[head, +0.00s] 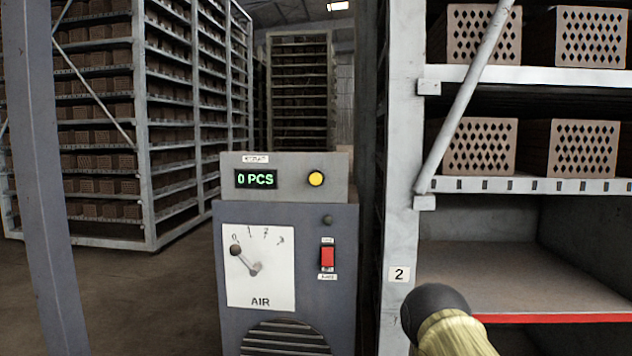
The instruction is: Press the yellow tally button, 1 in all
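The yellow tally button (316,179) is a round button on the front of a grey-beige counter box (290,190), right of its display. The green display (256,179) reads "0 PCS". The box sits on top of a blue-grey cabinet (342,290). Nothing covers the button. I cannot make out my gripper's fingers in the head view. A dark rounded end with a pale yellow sleeve (455,333) shows at the bottom right; I cannot tell what it is.
The cabinet bears an AIR dial (262,290) with its lever near 0, a red switch (327,257) and a dark round knob. A brick rack (402,230) marked 2 stands close on the right. A grey post (45,180) stands at left. Floor between is clear.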

